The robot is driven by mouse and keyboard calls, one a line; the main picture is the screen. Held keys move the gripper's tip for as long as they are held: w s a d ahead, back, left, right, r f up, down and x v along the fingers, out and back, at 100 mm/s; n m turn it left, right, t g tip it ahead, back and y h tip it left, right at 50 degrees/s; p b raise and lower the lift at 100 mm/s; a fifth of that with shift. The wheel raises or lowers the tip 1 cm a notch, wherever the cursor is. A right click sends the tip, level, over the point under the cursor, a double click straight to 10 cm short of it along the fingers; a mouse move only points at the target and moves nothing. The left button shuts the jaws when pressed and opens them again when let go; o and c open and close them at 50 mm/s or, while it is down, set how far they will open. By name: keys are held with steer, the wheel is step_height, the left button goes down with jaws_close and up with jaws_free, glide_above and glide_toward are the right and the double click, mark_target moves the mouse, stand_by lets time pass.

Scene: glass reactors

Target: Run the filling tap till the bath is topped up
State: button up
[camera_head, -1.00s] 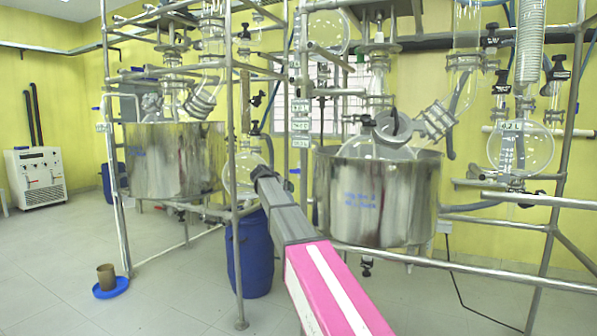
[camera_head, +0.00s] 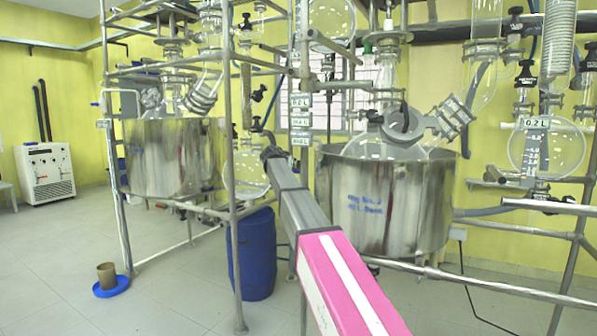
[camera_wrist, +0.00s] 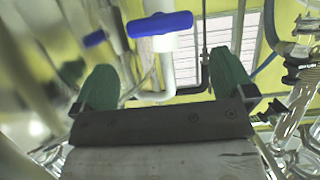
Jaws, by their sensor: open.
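A blue tap handle (camera_wrist: 160,24) on a white valve body and pipe shows at the top of the wrist view. A second blue handle (camera_wrist: 95,38) is smaller, to its left. My gripper (camera_wrist: 163,75) is open and empty, its green fingers spread to either side below the first handle and apart from it. In the head view my arm reaches toward the near steel bath (camera_head: 345,225), which has blue writing on its side. Its water level is hidden by the rim. I cannot make out the tap in the head view.
A second steel bath (camera_head: 165,165) stands at the left inside the pipe frame (camera_head: 231,110). Glass vessels (camera_head: 545,150) hang at the right. A blue drum (camera_head: 252,255) stands under the frame.

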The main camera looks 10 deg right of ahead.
steer(key=x, duration=0.8)
steer(key=shift+w+f, duration=0.1)
steer(key=c, duration=0.6)
